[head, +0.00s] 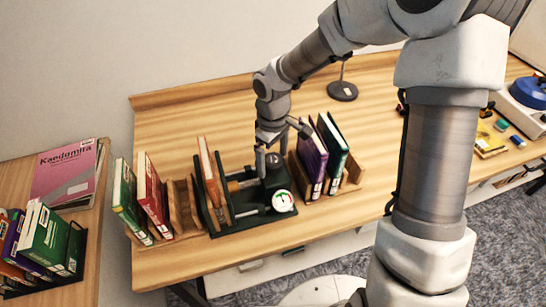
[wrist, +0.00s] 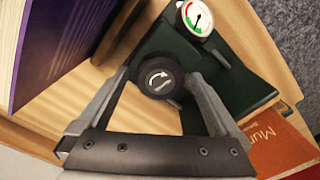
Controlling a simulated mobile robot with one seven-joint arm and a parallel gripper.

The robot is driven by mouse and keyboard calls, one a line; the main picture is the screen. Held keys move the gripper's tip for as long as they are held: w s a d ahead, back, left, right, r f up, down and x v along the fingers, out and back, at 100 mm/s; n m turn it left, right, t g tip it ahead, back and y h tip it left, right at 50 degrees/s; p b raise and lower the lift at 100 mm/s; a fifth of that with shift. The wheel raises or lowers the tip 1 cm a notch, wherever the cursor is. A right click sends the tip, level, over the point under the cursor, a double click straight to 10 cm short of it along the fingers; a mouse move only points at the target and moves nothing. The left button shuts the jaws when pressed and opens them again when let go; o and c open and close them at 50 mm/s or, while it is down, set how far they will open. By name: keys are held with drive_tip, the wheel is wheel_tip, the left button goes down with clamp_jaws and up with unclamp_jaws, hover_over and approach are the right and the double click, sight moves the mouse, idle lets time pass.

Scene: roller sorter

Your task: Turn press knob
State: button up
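The press is a dark green device with a base (head: 240,225) on the wooden table. Its round black knob (head: 273,160) is on top. In the wrist view the knob (wrist: 160,76) shows a white curved arrow on its face. My gripper (head: 272,150) is over the press, reaching down at the knob. In the wrist view my gripper (wrist: 158,78) has its fingers spread, one on each side of the knob, with little gap; firm contact cannot be made out. The press gauge (head: 284,201) has a white dial with green and red zones, also in the wrist view (wrist: 198,18).
An orange book (head: 208,172) stands in the press. Purple (head: 312,158) and green (head: 333,147) books stand close on its right. Green (head: 129,200) and red (head: 152,195) books stand in a wooden rack on its left. A lamp base (head: 342,91) is behind. The table's back is mostly clear.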

sight(273, 160)
drive_tip(key=shift+r, duration=0.1)
wheel_tip(273, 160, up, 17)
drive_tip(key=p, duration=0.1)
drive_tip(key=shift+r, duration=0.15)
idle(0.3)
drive_tip(key=shift+s, duration=0.15)
idle(0.3)
